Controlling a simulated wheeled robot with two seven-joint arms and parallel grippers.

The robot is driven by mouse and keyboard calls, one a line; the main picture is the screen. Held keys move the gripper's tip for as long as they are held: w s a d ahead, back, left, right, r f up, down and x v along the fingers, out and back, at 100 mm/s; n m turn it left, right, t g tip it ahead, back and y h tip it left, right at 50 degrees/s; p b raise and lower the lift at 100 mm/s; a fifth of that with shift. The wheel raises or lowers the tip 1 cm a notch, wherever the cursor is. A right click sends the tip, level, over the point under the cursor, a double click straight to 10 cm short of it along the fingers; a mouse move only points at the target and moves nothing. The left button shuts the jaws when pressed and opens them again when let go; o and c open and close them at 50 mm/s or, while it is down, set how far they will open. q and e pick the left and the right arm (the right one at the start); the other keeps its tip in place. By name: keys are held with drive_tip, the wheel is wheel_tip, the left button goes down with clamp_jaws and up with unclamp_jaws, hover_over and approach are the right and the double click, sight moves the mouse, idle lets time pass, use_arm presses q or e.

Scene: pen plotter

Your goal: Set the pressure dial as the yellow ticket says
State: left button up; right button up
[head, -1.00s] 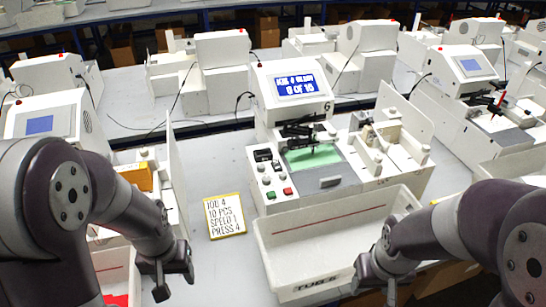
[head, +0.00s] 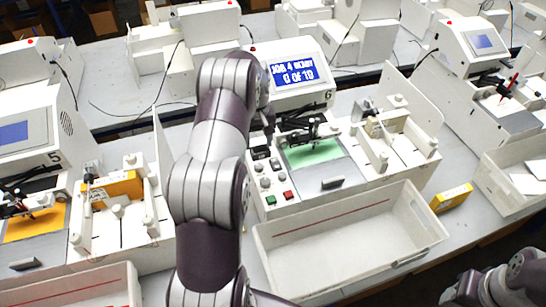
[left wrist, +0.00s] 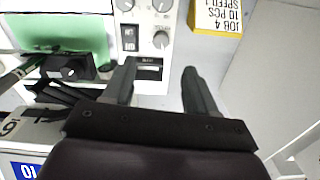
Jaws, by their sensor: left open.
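The white plotter marked 6 (head: 295,195) stands mid-view in the head view. My right gripper (head: 458,294) is low right.
A white tub (head: 350,235) stands in front of the plotter. A green pad and black pen carriage (head: 305,132) lie right of the panel. Plotter 5 (head: 30,140) stands left, with a yellow box (head: 115,190).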

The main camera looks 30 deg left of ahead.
sight(259, 166)
use_arm(q)
drive_tip(key=f+p, duration=0.1)
drive_tip(key=f, duration=0.1)
drive_tip(key=s+f+p, duration=0.1)
drive_tip(key=shift+f, duration=0.4)
drive_tip(key=f, duration=0.2)
drive_tip(key=w+f+p, duration=0.1)
drive_tip(key=f, duration=0.3)
drive_tip(key=shift+w+a+p, duration=0.2)
drive_tip(key=shift+a+p, duration=0.05)
drive_tip(key=shift+p, duration=0.15)
drive_tip(key=shift+f, duration=0.45)
drive_tip(key=shift+s+d, duration=0.2)
drive_tip(key=shift+s, duration=0.2)
drive_tip(key=shift+f, duration=0.1)
use_arm(e)
wheel_tip(259, 166, up, 5)
drive_tip(key=shift+s+a+f, duration=0.1)
drive_tip(key=shift+f, duration=0.05)
use_arm(q)
drive_tip(key=shift+w+a, duration=0.1)
drive_tip(key=shift+w, duration=0.1)
drive_tip(key=c, duration=1.1)
drive_tip(key=shift+o, duration=0.2)
use_arm(e)
drive_tip(key=shift+a, duration=0.1)
use_arm(q)
drive_tip(key=shift+f, duration=0.1)
use_arm(e)
drive_tip(key=shift+f, duration=0.15)
